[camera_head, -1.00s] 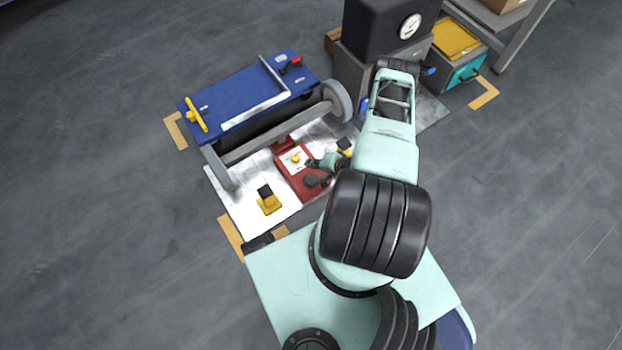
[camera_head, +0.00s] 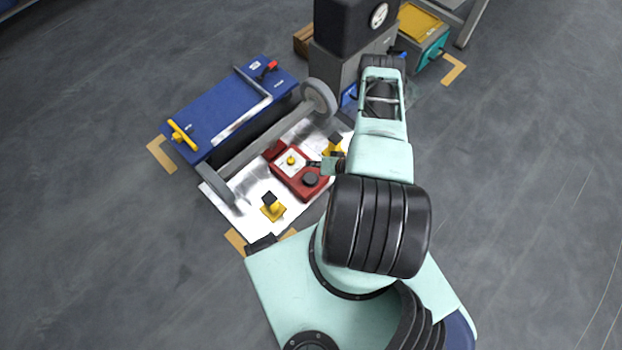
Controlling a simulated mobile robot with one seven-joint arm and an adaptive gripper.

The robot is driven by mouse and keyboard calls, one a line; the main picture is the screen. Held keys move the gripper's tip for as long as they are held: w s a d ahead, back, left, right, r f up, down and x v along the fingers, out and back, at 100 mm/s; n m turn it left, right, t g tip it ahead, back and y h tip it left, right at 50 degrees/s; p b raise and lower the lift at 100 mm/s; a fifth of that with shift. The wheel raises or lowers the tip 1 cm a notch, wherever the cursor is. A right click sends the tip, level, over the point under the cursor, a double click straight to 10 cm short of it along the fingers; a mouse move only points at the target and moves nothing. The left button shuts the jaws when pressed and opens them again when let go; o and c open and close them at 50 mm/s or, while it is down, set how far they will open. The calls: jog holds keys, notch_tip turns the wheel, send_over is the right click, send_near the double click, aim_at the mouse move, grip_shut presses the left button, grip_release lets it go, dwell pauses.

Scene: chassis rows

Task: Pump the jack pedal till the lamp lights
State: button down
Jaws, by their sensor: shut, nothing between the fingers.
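The red jack unit (camera_head: 284,181) sits on the pale metal plate, in front of the grey axle and wheels. It carries a round black pedal (camera_head: 310,179) near its front right corner. A small yellow dome, seemingly the lamp (camera_head: 291,160), stands on a white panel on its top; I cannot tell whether it is lit. My gripper (camera_head: 316,164) is shut and empty. It shows small and partly hidden by my arm, at the right edge of the red unit, just behind the pedal in the picture. I cannot tell whether it touches the unit.
A blue chassis panel (camera_head: 215,118) with a yellow handle lies behind the axle (camera_head: 255,140). Yellow stands with black tops (camera_head: 272,210) flank the red unit. A black gauge box (camera_head: 345,22) stands at the back. Open floor lies to the right.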

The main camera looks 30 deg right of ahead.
aim_at(310, 177)
jog(key=shift+s, duration=0.1)
dwell(0.6)
notch_tip(310, 177, down, 9)
jog(key=b, duration=0.7)
jog(key=shift+r+b, duration=0.1)
jog(key=shift+b, duration=0.2)
dwell(0.9)
jog(key=shift+f+b, duration=0.3)
jog(key=shift+f, duration=0.1)
jog(key=shift+f+b, duration=0.85)
jog(key=shift+f, duration=0.15)
dwell(0.8)
dwell(0.4)
jog(key=shift+r+p, duration=1.3)
jog(key=shift+r, duration=0.1)
